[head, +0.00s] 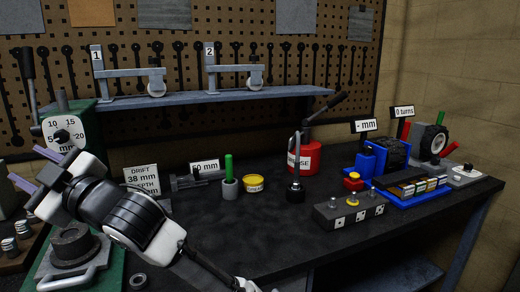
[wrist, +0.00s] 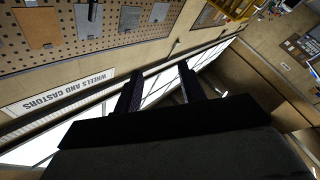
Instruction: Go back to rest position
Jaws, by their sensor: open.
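My gripper (head: 45,181) is at the left of the head view, raised in front of the green press (head: 105,125) with the white dial. Its two fingers point up and left, spread apart with nothing between them. In the wrist view the two dark fingers (wrist: 160,88) also stand apart and empty. That view is tilted and looks toward a wall, pegboard and bright panels, away from the bench top. My arm crosses the lower left of the head view and hides part of the press and the bench front.
The black workbench (head: 245,235) has a clear middle. A red can (head: 308,160), yellow tin (head: 253,184), grey block with knobs (head: 348,212) and blue device (head: 375,160) stand on it. A raised shelf (head: 220,97) runs behind. A metal ring (head: 138,281) lies near my arm.

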